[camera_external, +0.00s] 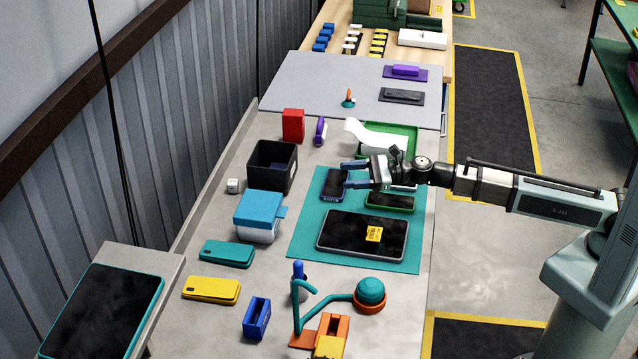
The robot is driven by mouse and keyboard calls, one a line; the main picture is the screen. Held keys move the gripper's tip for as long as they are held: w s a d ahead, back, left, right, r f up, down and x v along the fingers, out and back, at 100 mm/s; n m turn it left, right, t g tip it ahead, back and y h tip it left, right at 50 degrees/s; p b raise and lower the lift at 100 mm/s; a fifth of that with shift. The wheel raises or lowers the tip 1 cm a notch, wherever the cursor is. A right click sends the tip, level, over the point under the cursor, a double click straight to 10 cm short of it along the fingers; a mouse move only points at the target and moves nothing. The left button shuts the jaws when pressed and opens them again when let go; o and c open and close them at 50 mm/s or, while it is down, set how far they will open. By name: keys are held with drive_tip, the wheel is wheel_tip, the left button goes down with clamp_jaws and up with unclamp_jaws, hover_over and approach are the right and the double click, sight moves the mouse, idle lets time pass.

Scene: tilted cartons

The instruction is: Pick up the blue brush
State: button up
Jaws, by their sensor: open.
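A tablet (362,234) with a yellow label and a green-edged phone (390,201) lie on the mat. Left of it stand a black bin (272,166) and a blue-lidded box (259,215). Teal (228,253) and yellow (211,290) phone cases and a blue holder (257,318) lie nearer.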

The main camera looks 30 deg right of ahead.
drive_tip(key=s+a+f+g+y, duration=0.1)
drive_tip(key=s+a+g, duration=0.2)
drive_tip(key=s+a, duration=0.5)
drive_tip(key=n+g, duration=0.1)
drive_tip(key=g, duration=0.4)
approach(298, 270)
drive_tip(key=shift+y, duration=0.4)
drive_tip(key=a, duration=0.3)
drive_tip(key=a+f, duration=0.1)
drive_tip(key=a, duration=0.2)
drive_tip(key=w+a+f, duration=0.1)
drive_tip(key=a, duration=0.2)
drive_tip(key=shift+a, duration=0.2)
drive_tip(key=shift+c, duration=0.4)
drive_tip(key=c, duration=0.9)
